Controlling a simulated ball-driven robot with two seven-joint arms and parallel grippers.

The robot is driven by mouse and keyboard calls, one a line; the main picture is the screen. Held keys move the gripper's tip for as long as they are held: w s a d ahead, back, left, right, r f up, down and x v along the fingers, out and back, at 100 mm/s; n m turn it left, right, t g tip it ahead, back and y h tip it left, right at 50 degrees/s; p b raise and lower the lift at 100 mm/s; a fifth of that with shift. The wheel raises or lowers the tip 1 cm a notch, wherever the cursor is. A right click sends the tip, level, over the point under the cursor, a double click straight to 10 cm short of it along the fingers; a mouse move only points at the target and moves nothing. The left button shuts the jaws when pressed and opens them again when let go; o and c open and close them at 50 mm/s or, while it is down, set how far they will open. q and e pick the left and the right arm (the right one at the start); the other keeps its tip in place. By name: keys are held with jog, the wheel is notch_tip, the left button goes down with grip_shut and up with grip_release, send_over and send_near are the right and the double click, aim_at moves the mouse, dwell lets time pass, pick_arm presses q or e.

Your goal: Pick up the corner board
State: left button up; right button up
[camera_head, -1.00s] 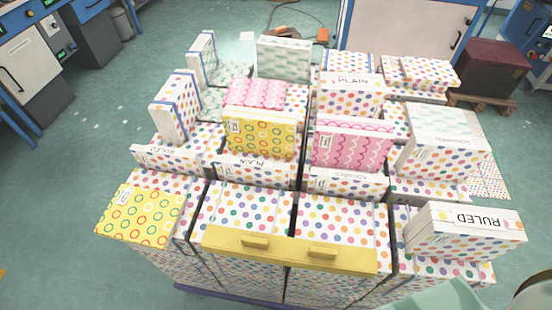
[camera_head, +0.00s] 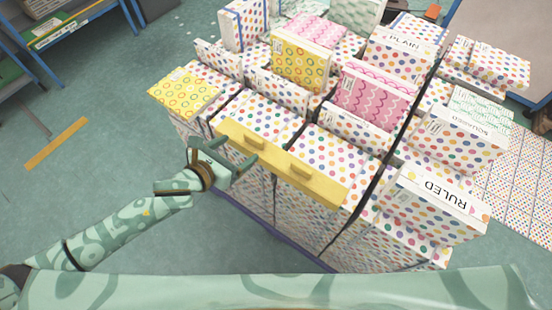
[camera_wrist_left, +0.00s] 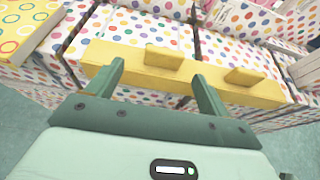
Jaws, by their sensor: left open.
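The yellow corner board (camera_head: 279,166) is a long L-shaped strip with two raised blocks, lying along the front top edge of the dotted stacks. My left gripper (camera_head: 239,151) is open and empty just in front of its left half. In the left wrist view, the board (camera_wrist_left: 106,61) runs across beyond my two spread green fingers (camera_wrist_left: 159,76). Its left block (camera_wrist_left: 163,57) shows between the fingertips; the right block (camera_wrist_left: 241,75) is right of them. I cannot tell whether the fingers touch the board. My right gripper is not in view.
Dotted, pink and yellow book packs (camera_head: 302,62) stand on the stacks behind the board. A pack marked RULED (camera_head: 437,205) sits at the right. The floor (camera_head: 110,160) left of the stacks is mostly clear, with a yellow strip (camera_head: 56,143) on it.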

aim_at(252, 141)
pick_arm(q)
jog(key=b+x, duration=0.1)
jog(key=x, duration=0.2)
jog(key=b+x, duration=0.1)
jog(key=x, duration=0.2)
jog(key=shift+w+d+r, duration=0.1)
jog(key=shift+w+d, duration=0.05)
jog(key=shift+d, duration=0.35)
jog(key=shift+r, duration=0.1)
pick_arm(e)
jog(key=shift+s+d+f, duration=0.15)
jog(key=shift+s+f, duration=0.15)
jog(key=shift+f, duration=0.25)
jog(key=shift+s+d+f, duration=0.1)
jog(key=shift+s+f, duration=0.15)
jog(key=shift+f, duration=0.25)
pick_arm(q)
jog(key=c, duration=1.2)
